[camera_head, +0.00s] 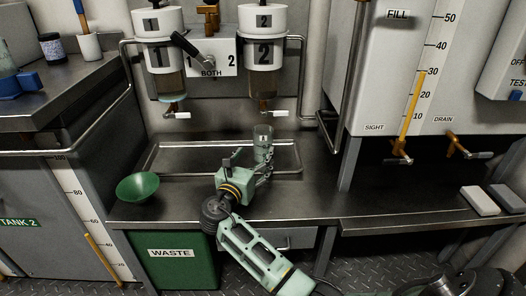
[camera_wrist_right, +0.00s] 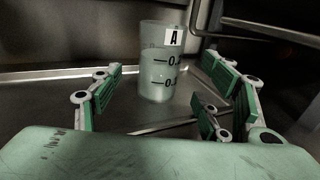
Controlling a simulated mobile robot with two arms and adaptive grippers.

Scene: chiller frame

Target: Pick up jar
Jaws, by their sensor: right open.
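A clear jar (camera_head: 263,150) with a small label stands upright in the shallow metal tray below the two dispensers. In the right wrist view the jar (camera_wrist_right: 158,78) shows a white "A" label, black level marks and cloudy contents in its lower part. My right gripper (camera_head: 264,171) is open, on the near side of the jar. In the right wrist view its green-padded fingers (camera_wrist_right: 160,104) spread to the left and right, with the jar ahead between them and a gap on each side. My left gripper is not in view.
The tray rim (camera_head: 160,174) surrounds the jar. Dispensers (camera_head: 262,50) with taps hang above, and a metal rail (camera_head: 322,125) rises to the right. A green bowl (camera_head: 138,188) sits at left. The counter at right (camera_head: 385,200) is mostly clear.

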